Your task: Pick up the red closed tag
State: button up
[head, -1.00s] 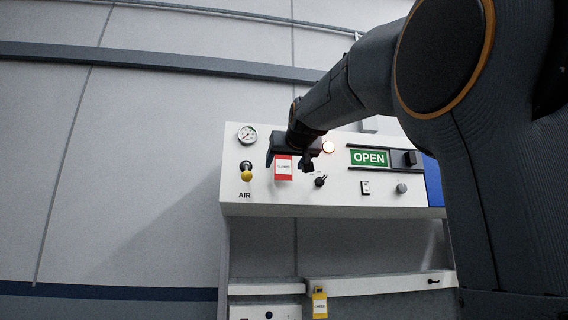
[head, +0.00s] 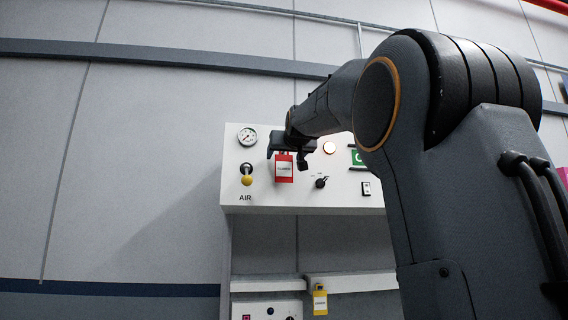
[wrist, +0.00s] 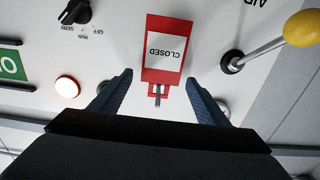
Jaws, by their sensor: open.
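The red closed tag (wrist: 167,50) has a white label reading CLOSED, upside down in the wrist view. It hangs flat on the white panel by a small metal peg. In the head view the red tag (head: 284,168) sits just below my gripper (head: 290,155). In the wrist view my gripper (wrist: 160,97) is open, its two dark fingers on either side of the tag's peg end. The fingers look apart from the tag; the exact gap in depth cannot be told.
A yellow-knobbed lever (wrist: 301,29) stands out close beside the tag. A rotary switch (wrist: 76,11) and a lit round lamp (wrist: 67,87) are on the other side. A yellow tag (head: 320,302) hangs lower down. A gauge (head: 247,136) is at upper left.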

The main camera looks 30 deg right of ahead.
jog(key=c, duration=1.1)
jog(key=shift+r, duration=0.1)
